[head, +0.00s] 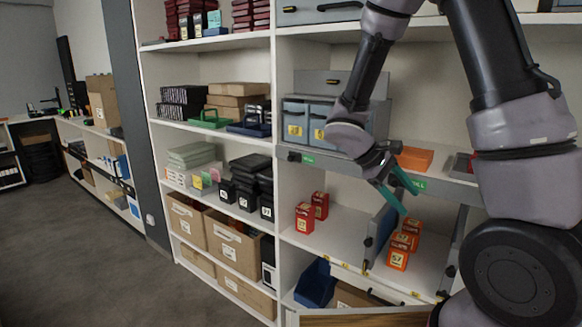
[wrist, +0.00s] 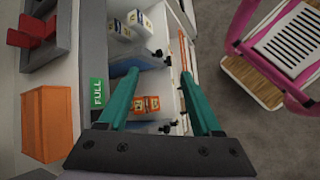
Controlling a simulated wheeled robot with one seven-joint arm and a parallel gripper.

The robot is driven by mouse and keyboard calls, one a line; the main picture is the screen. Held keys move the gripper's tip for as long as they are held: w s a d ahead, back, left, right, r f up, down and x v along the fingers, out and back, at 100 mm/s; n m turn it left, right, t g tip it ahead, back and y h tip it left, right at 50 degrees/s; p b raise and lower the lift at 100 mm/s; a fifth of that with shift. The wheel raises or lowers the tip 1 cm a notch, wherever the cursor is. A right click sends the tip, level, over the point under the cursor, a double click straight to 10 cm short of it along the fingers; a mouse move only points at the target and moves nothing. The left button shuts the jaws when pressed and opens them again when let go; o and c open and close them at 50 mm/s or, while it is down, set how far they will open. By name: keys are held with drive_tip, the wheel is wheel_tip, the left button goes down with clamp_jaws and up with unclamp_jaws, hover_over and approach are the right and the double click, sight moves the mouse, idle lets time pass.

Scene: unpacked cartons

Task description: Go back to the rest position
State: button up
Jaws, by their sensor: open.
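My gripper (head: 396,188) is open and empty in front of the shelving, level with the shelf edge above the red and orange boxes. Its two teal fingers (wrist: 163,85) stand wide apart in the wrist view, with nothing between them. In the head view, my arm reaches in from the upper right and covers part of the right-hand shelves.
Red boxes (head: 304,217) and orange boxes (head: 397,257) stand on the shelf below my gripper, beside upright dividers. An orange block (head: 414,158) lies on the shelf above. A pink-framed item (wrist: 285,45) stands by the floor at the right. Floor at left is clear.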

drive_tip(key=s+a+r+m+t+y, duration=0.1)
drive_tip(key=s+r+m+t+y, duration=0.3)
drive_tip(key=r, duration=0.7)
drive_tip(key=s+a+r+m+t+y, duration=0.2)
drive_tip(key=s+r+m+t+y, duration=0.2)
drive_tip(key=r, duration=0.8)
drive_tip(key=s+m+y, duration=0.1)
drive_tip(key=m+y, duration=0.1)
drive_tip(key=m, duration=0.1)
drive_tip(key=shift+s+t+y, duration=0.3)
drive_tip(key=shift+s, duration=0.1)
idle(0.4)
